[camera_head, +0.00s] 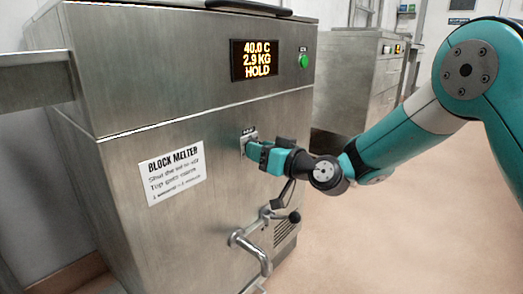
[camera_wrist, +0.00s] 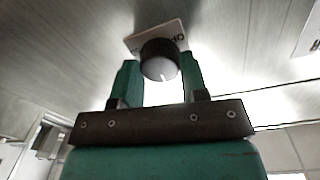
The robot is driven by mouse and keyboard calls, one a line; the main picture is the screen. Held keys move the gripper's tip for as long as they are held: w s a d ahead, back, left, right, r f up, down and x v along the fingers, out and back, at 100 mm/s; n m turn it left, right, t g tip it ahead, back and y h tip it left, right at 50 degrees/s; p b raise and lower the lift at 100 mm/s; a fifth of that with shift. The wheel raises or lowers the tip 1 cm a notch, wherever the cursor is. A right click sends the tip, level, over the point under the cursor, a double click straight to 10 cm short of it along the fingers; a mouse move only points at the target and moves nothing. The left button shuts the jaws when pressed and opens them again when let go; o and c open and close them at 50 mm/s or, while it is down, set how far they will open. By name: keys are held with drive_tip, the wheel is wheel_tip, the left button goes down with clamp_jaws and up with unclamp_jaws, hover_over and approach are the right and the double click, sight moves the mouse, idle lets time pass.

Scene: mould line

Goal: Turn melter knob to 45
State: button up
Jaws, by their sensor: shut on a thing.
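The block melter (camera_head: 200,110) is a large steel cabinet with a sign reading "BLOCK MELTER". Its display (camera_head: 256,60) reads 40.0 C, 2.9 KG, HOLD. The melter knob (camera_wrist: 159,60) is dark and round with a white pointer line, on a pale dial plate (camera_wrist: 176,31). In the head view the dial plate (camera_head: 249,139) shows, but my gripper hides most of the knob. My gripper (camera_head: 256,150) reaches the melter's front from the right. In the wrist view its two teal fingers (camera_wrist: 150,80) stand on either side of the knob, shut on it.
A green button (camera_head: 304,61) is right of the display. Below my gripper, a bent steel spout (camera_head: 252,250) and a lever with a black ball (camera_head: 294,216) stick out from the front. Another steel cabinet (camera_head: 350,80) stands behind. The floor at right is clear.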

drive_tip(key=shift+d+r+m+g+p, duration=0.1)
drive_tip(key=shift+m+g+p, duration=0.2)
drive_tip(key=shift+m+p, duration=4.8)
drive_tip(key=shift+m+b, duration=0.4)
drive_tip(key=shift+m, duration=0.3)
drive_tip(key=o, duration=0.9)
